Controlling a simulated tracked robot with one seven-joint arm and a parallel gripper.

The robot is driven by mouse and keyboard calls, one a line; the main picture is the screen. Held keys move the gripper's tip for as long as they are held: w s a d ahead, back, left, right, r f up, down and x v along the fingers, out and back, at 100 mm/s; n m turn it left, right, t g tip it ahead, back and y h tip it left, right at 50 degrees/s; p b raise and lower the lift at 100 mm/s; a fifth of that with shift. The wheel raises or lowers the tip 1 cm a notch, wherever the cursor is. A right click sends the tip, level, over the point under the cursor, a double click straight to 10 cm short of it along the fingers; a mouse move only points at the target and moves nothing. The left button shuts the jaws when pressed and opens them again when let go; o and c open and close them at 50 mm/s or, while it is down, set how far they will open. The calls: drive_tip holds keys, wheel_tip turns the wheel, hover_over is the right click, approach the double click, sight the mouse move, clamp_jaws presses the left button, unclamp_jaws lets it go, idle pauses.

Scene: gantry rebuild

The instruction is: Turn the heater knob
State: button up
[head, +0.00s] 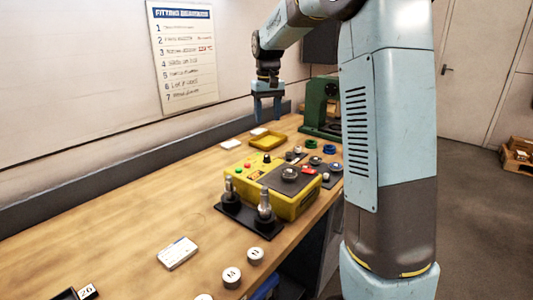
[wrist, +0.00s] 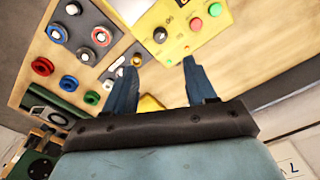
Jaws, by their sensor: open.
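A yellow box (head: 283,200) with a dark top plate stands on the workbench in the head view. In the wrist view its yellow panel (wrist: 205,45) is at the top, with a black knob (wrist: 160,35), an orange-red button (wrist: 196,24) and a green button (wrist: 215,9). The black knob looks like the heater knob, but I cannot read its label. My gripper (head: 267,117) points down above the back of the bench, beyond the box. In the wrist view my gripper (wrist: 158,68) is open and empty, its fingertips apart from the knob.
A yellow tray (head: 267,140) lies below my gripper. A black stand (head: 248,218) with two upright metal fittings is in front of the box. Coloured rings (head: 329,149) and a green machine (head: 318,105) are at the right. The bench's left side is mostly clear.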

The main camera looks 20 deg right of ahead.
sight(267, 155)
drive_tip(key=f, duration=0.9)
drive_tip(key=w+f, duration=0.1)
drive_tip(key=f, duration=0.4)
drive_tip(key=shift+f, duration=0.2)
drive_tip(key=c, duration=1)
drive_tip(key=shift+c, duration=0.2)
drive_tip(key=shift+m, duration=0.3)
drive_tip(key=m, duration=1.3)
